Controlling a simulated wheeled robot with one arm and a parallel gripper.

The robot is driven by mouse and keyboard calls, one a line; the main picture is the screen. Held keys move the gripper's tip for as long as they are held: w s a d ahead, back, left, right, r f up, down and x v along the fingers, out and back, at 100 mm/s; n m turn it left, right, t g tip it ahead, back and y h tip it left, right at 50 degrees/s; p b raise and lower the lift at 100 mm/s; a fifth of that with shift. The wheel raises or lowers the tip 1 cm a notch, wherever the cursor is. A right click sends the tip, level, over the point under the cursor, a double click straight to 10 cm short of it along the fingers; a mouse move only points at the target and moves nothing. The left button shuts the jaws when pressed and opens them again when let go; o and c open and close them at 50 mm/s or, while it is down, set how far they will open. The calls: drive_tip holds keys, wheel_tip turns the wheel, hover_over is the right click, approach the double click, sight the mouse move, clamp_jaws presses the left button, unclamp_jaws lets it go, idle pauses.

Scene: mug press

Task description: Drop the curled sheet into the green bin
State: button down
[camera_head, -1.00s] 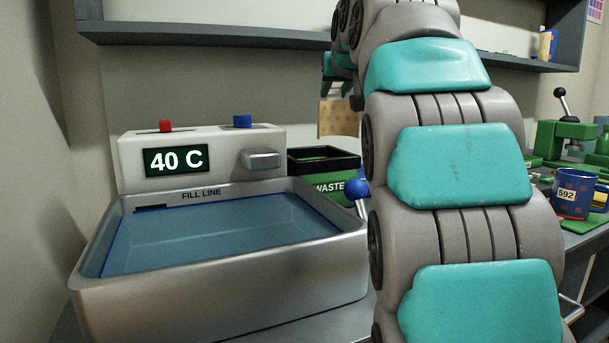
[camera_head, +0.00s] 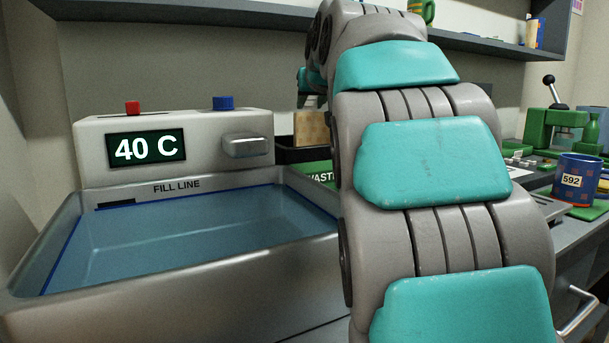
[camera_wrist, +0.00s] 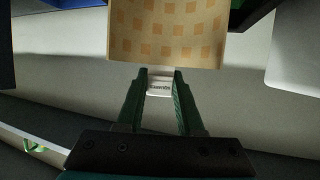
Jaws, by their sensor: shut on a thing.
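The curled sheet (camera_head: 311,130) is tan with orange squares. In the wrist view the sheet (camera_wrist: 165,32) fills the top middle, with a small white tab between the fingertips. My gripper (camera_wrist: 160,86) is shut on this tab. In the head view the gripper is mostly hidden behind my arm, and the sheet hangs below it. The green bin (camera_head: 318,172) has a black rim and a "WASTE" label, partly covered by my arm. The sheet's lower edge overlaps the bin's opening in the picture; I cannot tell how deep it is.
A metal basin of water (camera_head: 190,240) stands left of the bin, with a "40 C" control box (camera_head: 175,148) behind it. A shelf (camera_head: 200,28) runs above. A blue mug (camera_head: 577,180) and a green press (camera_head: 556,128) are at the right.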

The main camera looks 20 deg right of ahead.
drive_tip(key=shift+f+b, duration=2.2)
drive_tip(key=shift+f, duration=1.1)
drive_tip(key=shift+c, duration=2.3)
unclamp_jaws()
approach(310, 133)
drive_tip(key=shift+x, duration=0.95)
